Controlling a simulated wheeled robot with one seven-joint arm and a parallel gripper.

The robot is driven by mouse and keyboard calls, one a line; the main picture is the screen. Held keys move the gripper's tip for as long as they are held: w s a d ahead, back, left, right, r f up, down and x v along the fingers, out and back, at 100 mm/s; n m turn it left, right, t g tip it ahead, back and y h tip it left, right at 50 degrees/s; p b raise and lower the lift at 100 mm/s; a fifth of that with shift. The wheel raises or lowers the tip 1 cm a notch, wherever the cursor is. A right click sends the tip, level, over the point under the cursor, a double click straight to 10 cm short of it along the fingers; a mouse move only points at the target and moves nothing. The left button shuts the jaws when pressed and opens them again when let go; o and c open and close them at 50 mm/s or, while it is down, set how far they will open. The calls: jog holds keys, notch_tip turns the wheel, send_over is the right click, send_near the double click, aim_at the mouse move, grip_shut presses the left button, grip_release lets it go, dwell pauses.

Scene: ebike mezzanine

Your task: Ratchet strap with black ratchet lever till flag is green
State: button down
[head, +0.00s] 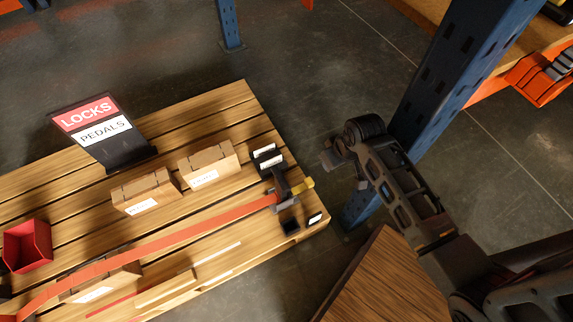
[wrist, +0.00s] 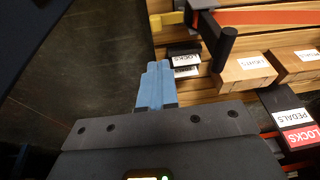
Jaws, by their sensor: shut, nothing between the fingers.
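The orange strap (head: 165,240) runs across the wooden pallet to a ratchet at its right end. The black ratchet lever (head: 281,181) stands up there; in the wrist view the lever (wrist: 223,45) shows as a dark bar with a round end. A yellow piece (head: 305,184) sticks out beside the ratchet and also shows in the wrist view (wrist: 168,20). I cannot tell if it is the flag; I see no green on it. My gripper (head: 331,158) is right of the ratchet, apart from it. Its blue fingers (wrist: 155,83) are shut and empty.
Cardboard boxes (head: 209,165), a red bin (head: 27,245) and a LOCKS/PEDALS sign (head: 97,130) stand on the pallet (head: 240,98). Small dark items with white labels (head: 267,158) sit near the lever. A blue rack post (head: 440,85) rises close behind my arm.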

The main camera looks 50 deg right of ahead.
aim_at(281, 187)
jog(key=w+r+g+y, duration=0.1)
jog(key=w+r+y, duration=0.2)
jog(key=w, duration=0.4)
jog(key=shift+d+r+m+g+y, duration=0.25)
jog(key=shift+d+m+g+y, duration=0.05)
jog(key=shift+d+m+g, duration=0.15)
jog(key=shift+w+f, duration=0.1)
jog(key=shift+w, duration=0.05)
jog(key=w+a+f+b, duration=0.2)
jog(key=a+f+b, duration=0.2)
jog(key=f, duration=0.6)
jog(key=shift+w+a, duration=0.25)
jog(key=shift+a, duration=0.9)
jog(key=shift+a, duration=0.15)
